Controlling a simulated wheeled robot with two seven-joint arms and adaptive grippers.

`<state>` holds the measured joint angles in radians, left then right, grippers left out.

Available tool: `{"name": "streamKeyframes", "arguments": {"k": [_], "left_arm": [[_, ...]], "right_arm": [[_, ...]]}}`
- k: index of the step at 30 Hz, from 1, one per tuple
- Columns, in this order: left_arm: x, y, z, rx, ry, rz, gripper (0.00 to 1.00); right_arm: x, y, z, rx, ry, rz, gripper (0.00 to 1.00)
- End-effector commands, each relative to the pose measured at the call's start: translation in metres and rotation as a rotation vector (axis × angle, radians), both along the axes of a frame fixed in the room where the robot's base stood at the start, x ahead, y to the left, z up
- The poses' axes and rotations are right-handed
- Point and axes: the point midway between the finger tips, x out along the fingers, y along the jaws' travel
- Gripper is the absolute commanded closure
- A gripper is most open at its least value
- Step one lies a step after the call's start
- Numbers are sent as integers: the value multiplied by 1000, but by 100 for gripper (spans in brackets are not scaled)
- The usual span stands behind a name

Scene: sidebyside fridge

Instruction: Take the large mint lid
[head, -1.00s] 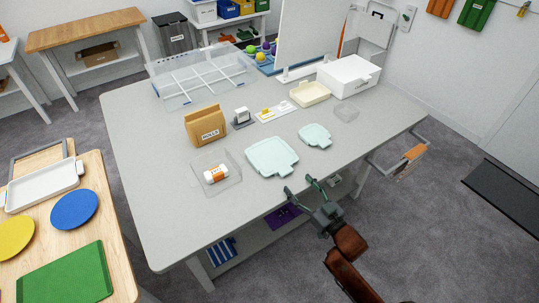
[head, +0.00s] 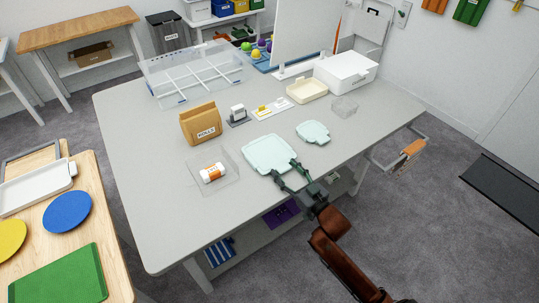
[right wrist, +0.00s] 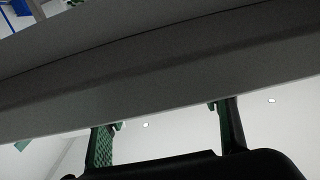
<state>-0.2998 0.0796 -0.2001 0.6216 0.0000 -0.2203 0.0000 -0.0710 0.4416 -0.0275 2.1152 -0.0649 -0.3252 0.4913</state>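The large mint lid (head: 268,153) lies flat on the grey table, near its front edge, with a tab at its front right corner. A smaller mint lid (head: 313,132) lies to its right and farther back. My right gripper (head: 284,168) is open at the front right corner of the large lid, with its fingers apart around the tab area. Whether they touch the lid cannot be told. In the right wrist view, the two open fingers (right wrist: 163,115) show below a broad dark grey band; I cannot make out the lid there. My left gripper is not in view.
A clear tray with an orange-and-white bottle (head: 212,173) lies to the left. A brown paper bag (head: 201,123), cream tray (head: 307,90), white box (head: 346,72) and clear divided box (head: 195,75) stand farther back. The table's front left (head: 165,225) is bare.

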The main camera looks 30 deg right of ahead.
Motion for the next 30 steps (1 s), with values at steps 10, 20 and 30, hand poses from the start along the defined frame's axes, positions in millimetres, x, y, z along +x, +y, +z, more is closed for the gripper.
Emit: {"name": "streamKeyframes", "arguments": {"k": [10, 20, 30], "left_arm": [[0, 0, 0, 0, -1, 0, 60], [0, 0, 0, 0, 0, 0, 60], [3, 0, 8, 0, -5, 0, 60]], "right_arm": [[0, 0, 0, 0, 0, 0, 71], [0, 0, 0, 0, -1, 0, 85], [0, 0, 18, 0, -5, 1, 85]]}}
